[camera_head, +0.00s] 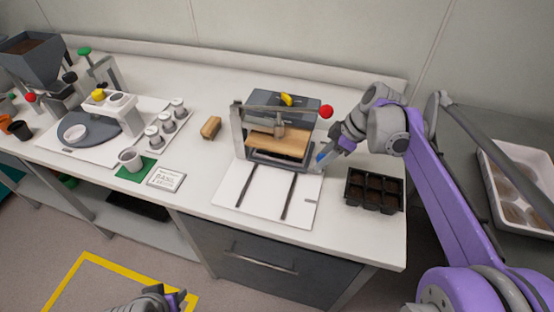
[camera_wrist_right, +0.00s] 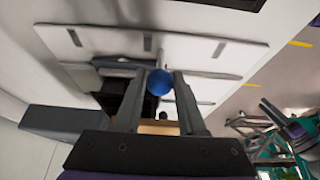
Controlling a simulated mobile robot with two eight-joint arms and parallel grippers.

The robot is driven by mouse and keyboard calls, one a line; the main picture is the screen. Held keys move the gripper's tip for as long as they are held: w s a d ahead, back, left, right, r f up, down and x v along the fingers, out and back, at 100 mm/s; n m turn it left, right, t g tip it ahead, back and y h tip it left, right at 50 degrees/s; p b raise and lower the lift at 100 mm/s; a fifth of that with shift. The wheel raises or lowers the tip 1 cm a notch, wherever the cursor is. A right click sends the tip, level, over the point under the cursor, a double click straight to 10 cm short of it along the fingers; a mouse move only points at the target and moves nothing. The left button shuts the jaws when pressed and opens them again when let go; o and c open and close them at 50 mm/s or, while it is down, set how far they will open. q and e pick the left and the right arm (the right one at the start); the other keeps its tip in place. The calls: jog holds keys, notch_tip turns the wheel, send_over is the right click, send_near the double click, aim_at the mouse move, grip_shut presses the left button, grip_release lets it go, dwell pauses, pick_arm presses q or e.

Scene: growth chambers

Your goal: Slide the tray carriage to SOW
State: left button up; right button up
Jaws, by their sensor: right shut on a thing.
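The tray carriage (camera_head: 262,160) is a dark frame at the back of a white base plate (camera_head: 232,188) with two dark slots. It sits under a press with a wooden plate (camera_head: 277,143) and a red-knobbed lever (camera_head: 326,112). A blue knob (camera_head: 321,157) sticks out at its right side. My right gripper (camera_head: 324,154) is shut on this blue knob, which shows between the two fingers in the right wrist view (camera_wrist_right: 158,82). My left gripper (camera_head: 172,297) is low at the bottom edge, away from the bench; its jaw opening is unclear. No SOW label is readable.
A black cell tray (camera_head: 360,203) with soil stands right of the base plate. A wooden block (camera_head: 210,127), small lidded jars (camera_head: 153,137), a label card (camera_head: 166,178) and a cup on a green mat (camera_head: 134,173) lie left. The front slots are clear.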

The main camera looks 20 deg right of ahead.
jog(key=shift+w+d+p, duration=0.25)
jog(key=shift+w+d, duration=0.35)
jog(key=shift+w, duration=0.4)
jog(key=shift+w+d+p, duration=0.3)
jog(key=shift+w+d, duration=0.3)
jog(key=shift+w, duration=0.4)
jog(key=shift+w+d+p, duration=0.25)
jog(key=shift+w+d, duration=0.35)
jog(key=shift+w, duration=0.4)
jog(key=o, duration=0.9)
jog(key=shift+s, duration=0.1)
notch_tip(320, 180, up, 8)
jog(key=p, duration=0.5)
jog(key=shift+p, duration=0.35)
